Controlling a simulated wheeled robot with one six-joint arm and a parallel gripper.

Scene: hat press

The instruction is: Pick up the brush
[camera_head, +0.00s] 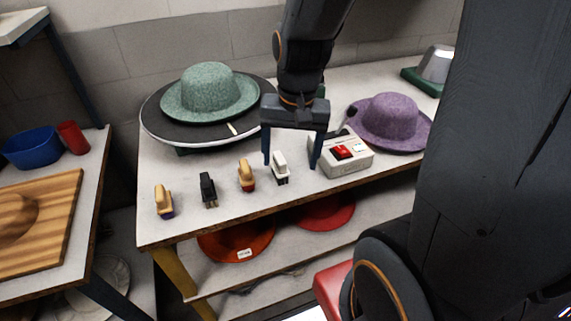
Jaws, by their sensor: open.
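Several small brush-like objects stand in a row along the front of the white table. From left to right they are one with a tan handle and a purplish base (164,201), a black one (208,190), one with a tan handle and a reddish-brown base (246,175), and one with a white handle and a dark base (280,168). I cannot tell which one the task means. My gripper (291,164) is open and points down, with its fingers either side of the white-handled brush in the picture. I cannot tell whether they touch it.
A grey box with a red switch (333,164) stands close right of my gripper. A green hat (210,92) sits on a round dark plate (160,125) at the back left. A purple hat (390,120) lies to the right. The table's front edge is close to the brushes.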

